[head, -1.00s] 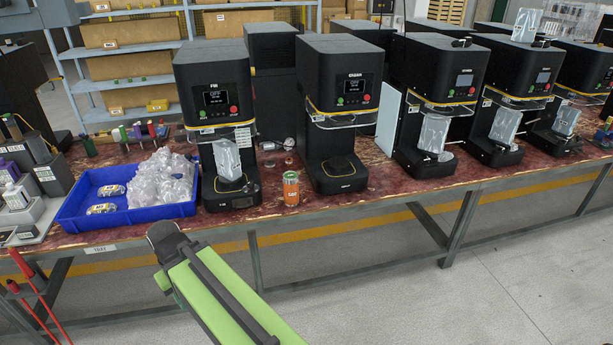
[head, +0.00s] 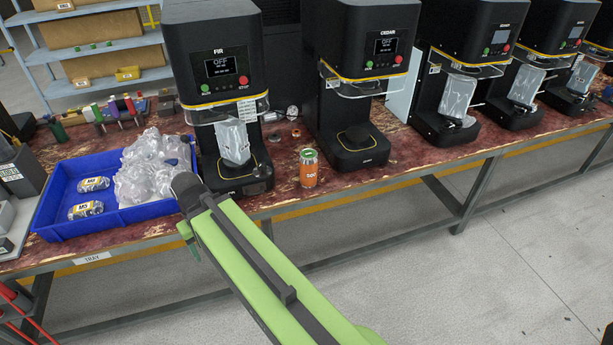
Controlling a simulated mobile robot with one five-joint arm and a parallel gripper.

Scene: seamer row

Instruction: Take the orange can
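The orange can (head: 309,172) stands upright on the worn red bench top (head: 285,190), close to its front edge. It has a green band near the top and pale lettering. It stands between the FIR machine (head: 215,75) and the CEDAR machine (head: 365,65), a little in front of them, and nothing covers it. My green arm link reaches up from the bottom of the picture to a dark joint left of the can.
A blue tray (head: 125,216) at left holds crumpled clear plastic (head: 150,175) and two small labelled packs. Clear bags stand in several machines. A grey box shelf (head: 95,45) is behind. The bench top right beside the can is clear. Open floor (head: 480,270) lies in front at right.

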